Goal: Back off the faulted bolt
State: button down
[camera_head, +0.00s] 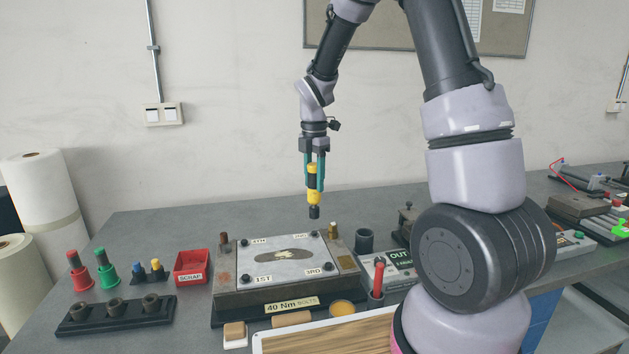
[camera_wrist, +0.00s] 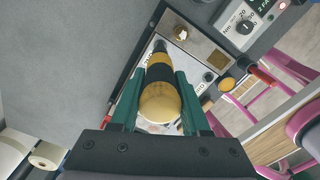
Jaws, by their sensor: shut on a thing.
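My gripper (camera_head: 314,178) is shut on a yellow and black driver (camera_head: 313,184), held upright with its dark tip down. The tip is in the air above the back right part of the plate (camera_head: 295,265), apart from it. The plate has dark bolts at its corners beside printed labels; 1ST, 3RD and 4TH are readable. One bolt (camera_head: 328,267) is by 3RD and another (camera_head: 244,243) by 4TH. I cannot tell which bolt is faulted. In the wrist view the driver (camera_wrist: 160,102) between the teal fingers hides much of the plate.
A red SCRAP bin (camera_head: 192,267) stands left of the fixture, near red (camera_head: 79,275) and green (camera_head: 107,273) handled tools. A black socket rack (camera_head: 114,314) is at front left. A grey cup (camera_head: 364,240), a controller (camera_head: 398,263) and a red-handled tool (camera_head: 377,280) stand to the right.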

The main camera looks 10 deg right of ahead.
aim_at(314, 197)
dwell(0.4)
jog(key=shift+f, duration=2.25)
jog(key=shift+f, duration=0.7)
dwell(0.6)
jog(key=shift+r, duration=0.3)
dwell(1.1)
jog(key=shift+r, duration=2.75)
